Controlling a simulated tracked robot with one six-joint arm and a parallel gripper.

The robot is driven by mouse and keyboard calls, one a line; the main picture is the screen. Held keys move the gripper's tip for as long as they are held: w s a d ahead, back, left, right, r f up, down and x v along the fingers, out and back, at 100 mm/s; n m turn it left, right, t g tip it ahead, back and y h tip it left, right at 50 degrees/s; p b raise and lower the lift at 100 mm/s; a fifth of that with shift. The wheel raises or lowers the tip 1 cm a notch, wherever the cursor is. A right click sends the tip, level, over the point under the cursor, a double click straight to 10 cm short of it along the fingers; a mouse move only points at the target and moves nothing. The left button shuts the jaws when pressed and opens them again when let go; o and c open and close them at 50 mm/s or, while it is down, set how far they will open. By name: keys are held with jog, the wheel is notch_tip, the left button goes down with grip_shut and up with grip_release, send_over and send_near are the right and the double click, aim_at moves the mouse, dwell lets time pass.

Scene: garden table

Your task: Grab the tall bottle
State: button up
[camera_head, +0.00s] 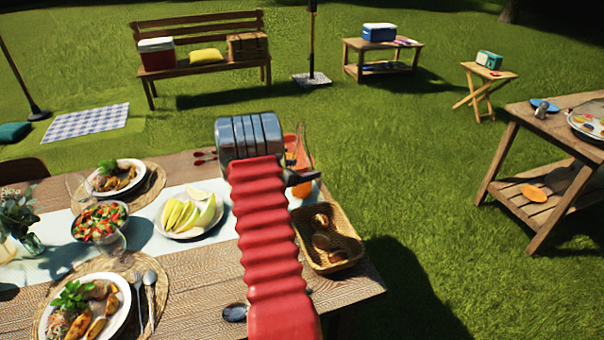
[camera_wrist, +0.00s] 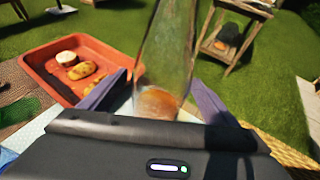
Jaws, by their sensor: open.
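A tall, clear, greenish bottle (camera_wrist: 170,45) with amber at its lower end stands in the wrist view, its top cut off by the frame edge. My gripper (camera_wrist: 160,85) is open, with one dark finger on each side of the bottle's lower part. I cannot tell whether either finger touches it. In the head view my red arm and silver wrist hide most of the gripper (camera_head: 300,180), and I cannot make out the bottle clearly there.
An orange tray (camera_wrist: 35,65) with food lies left of the bottle. In the head view a wicker basket (camera_head: 345,245) sits right of my arm, and a plate of melon slices (camera_head: 170,232) and a salad bowl (camera_head: 98,238) sit left. Grass lies beyond the table.

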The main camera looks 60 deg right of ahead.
jog(key=shift+c, duration=0.5)
jog(key=c, duration=1.6)
jog(key=shift+r, duration=0.1)
jog(key=shift+c, duration=0.3)
